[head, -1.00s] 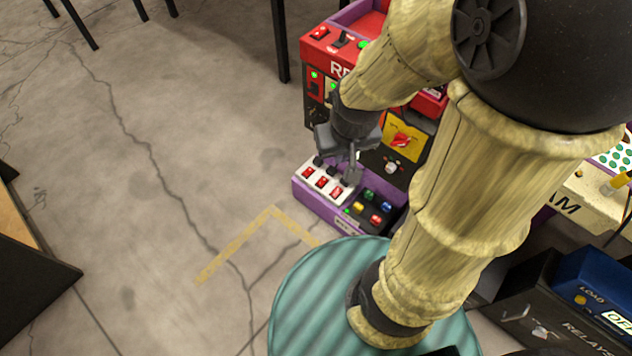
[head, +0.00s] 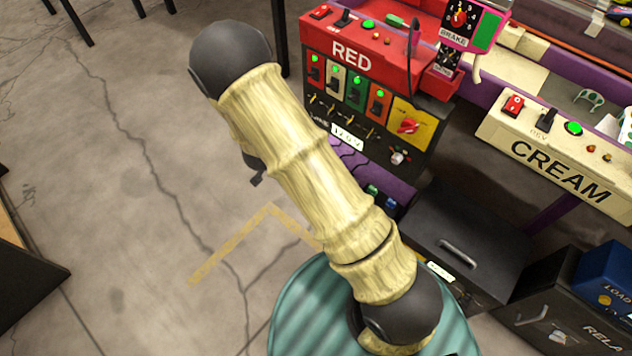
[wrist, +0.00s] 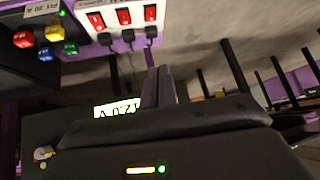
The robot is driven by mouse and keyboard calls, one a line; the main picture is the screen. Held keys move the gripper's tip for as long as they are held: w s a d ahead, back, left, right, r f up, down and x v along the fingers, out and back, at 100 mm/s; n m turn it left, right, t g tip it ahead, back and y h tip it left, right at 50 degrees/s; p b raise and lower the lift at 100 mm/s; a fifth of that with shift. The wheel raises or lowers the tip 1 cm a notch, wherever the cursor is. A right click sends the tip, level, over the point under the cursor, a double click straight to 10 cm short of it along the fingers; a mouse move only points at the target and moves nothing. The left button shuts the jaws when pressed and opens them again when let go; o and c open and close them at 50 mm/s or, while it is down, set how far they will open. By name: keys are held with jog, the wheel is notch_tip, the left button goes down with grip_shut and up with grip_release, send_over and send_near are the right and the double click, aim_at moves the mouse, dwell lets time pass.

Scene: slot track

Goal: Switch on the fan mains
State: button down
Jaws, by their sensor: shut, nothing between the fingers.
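No label naming the fan is readable, so I cannot tell which switch is the fan mains. In the wrist view a white socket strip (wrist: 109,21) holds three red rocker switches (wrist: 123,16), with black plugs (wrist: 128,35) beside them. My gripper (wrist: 158,86) is shut and empty, its fingers a short way from the strip and apart from it. In the head view my arm hides the strip and most of my gripper; only a small dark part shows. The red console (head: 352,58) carries several rocker switches (head: 357,93) with green lamps and an orange-red rotary knob (head: 408,126).
A lit voltage display (head: 347,137) is on the red console. A cream console (head: 535,146), a black box with a handle (head: 465,255) and a relay box (head: 570,320) stand right.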

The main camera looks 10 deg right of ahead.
notch_tip(320, 180, down, 10)
jog(key=s+d+m+t+h+b, duration=0.1)
jog(key=s+m+h+b, duration=0.1)
jog(key=h, duration=0.4)
jog(key=shift+s+d+f+b, duration=0.2)
jog(key=shift+s+d+b, duration=0.15)
jog(key=shift+s, duration=0.1)
jog(key=b+x, duration=0.5)
jog(key=x, duration=0.5)
jog(key=shift+a+f, duration=0.1)
jog(key=shift+f, duration=0.1)
notch_tip(320, 180, down, 3)
jog(key=b, duration=0.2)
jog(key=shift+s+a+b, duration=0.15)
jog(key=shift+b, duration=0.15)
jog(key=shift+a+f, duration=0.1)
jog(key=shift+f, duration=0.2)
